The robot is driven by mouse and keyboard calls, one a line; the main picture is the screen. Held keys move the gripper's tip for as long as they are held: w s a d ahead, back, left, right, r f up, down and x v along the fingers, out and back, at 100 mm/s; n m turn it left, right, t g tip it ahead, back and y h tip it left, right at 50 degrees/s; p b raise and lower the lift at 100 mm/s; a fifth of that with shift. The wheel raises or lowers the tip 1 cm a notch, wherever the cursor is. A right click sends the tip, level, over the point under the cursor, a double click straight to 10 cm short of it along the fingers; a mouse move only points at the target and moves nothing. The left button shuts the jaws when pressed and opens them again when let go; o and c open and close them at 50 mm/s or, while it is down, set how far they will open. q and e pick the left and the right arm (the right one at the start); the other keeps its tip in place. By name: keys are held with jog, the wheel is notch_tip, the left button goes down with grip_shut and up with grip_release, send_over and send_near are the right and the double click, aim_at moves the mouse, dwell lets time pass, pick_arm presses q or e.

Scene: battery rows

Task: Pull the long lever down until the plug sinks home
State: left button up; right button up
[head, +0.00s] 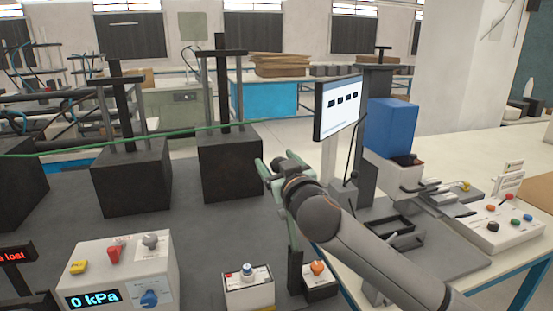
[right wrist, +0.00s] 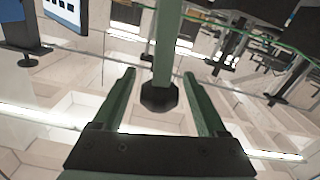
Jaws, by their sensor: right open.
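The long lever (head: 293,235) is a green upright bar above a dark bracket at the right side of the dark bench. Its upper part is hidden behind my right wrist in the head view. My right gripper (head: 274,172) is at the lever's upper end. In the right wrist view, which is upside down, the lever (right wrist: 165,45) ends in a black knob (right wrist: 159,97). The knob appears between the two spread green fingers of my right gripper (right wrist: 158,88), with gaps on both sides. I cannot make out the plug. My left gripper is not in view.
Black blocks with T-handled posts (head: 230,160) stand at the back left. A pressure box (head: 122,270) reading 0 kPa and a small button box (head: 248,288) stand in front. A monitor (head: 338,108) and a side table with a control panel (head: 503,222) are at right.

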jog(key=shift+w, duration=0.15)
grip_shut()
dwell(0.6)
dwell(0.9)
